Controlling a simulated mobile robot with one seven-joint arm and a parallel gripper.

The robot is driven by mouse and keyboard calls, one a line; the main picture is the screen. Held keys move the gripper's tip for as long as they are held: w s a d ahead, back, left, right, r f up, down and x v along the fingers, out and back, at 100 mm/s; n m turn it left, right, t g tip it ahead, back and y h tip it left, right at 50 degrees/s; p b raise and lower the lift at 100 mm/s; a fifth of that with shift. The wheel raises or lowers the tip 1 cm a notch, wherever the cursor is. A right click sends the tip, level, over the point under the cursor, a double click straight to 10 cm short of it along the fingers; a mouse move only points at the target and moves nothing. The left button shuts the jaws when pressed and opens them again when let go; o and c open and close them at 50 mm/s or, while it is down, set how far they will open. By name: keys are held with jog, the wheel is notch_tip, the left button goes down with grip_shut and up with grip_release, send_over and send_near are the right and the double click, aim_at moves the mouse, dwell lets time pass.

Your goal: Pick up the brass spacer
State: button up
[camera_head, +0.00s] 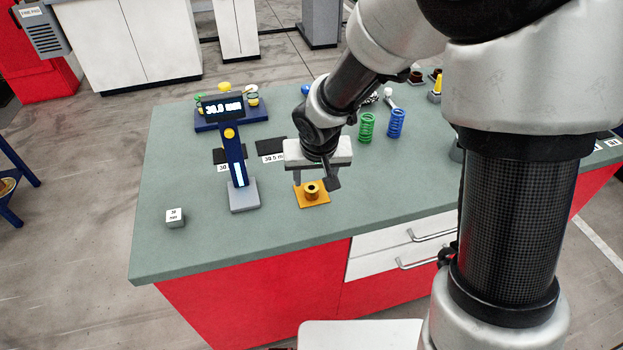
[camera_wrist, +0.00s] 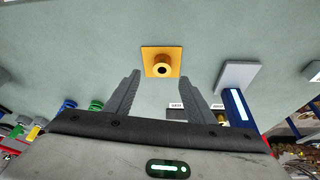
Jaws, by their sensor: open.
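The brass spacer (camera_head: 312,190) is a small gold ring-shaped piece with a dark hole. It stands upright on a flat orange-yellow square plate (camera_head: 301,204) on the bench. In the wrist view the spacer (camera_wrist: 161,69) shows on the plate (camera_wrist: 147,52), just beyond and between the two fingertips. My gripper (camera_head: 315,181) is above the plate in the head view, its fingers pointing down. In the wrist view my gripper (camera_wrist: 160,78) has its fingers wide apart with nothing between them. Contact between fingers and spacer is not visible.
A blue gauge post (camera_head: 236,158) with a lit display stands close left of the plate on a grey base. A small labelled cube (camera_head: 175,217) sits further left. Green (camera_head: 367,127) and blue (camera_head: 396,123) springs stand behind right.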

aim_at(311, 189)
jog(key=shift+s+b+x, duration=0.15)
jog(key=shift+b+x, duration=0.1)
jog(key=shift+x, duration=1.25)
jog(key=shift+s+b+x, duration=0.1)
jog(key=shift+b+x, duration=0.15)
jog(key=shift+x, duration=1.2)
jog(key=shift+a, duration=0.2)
jog(key=c, duration=1.3)
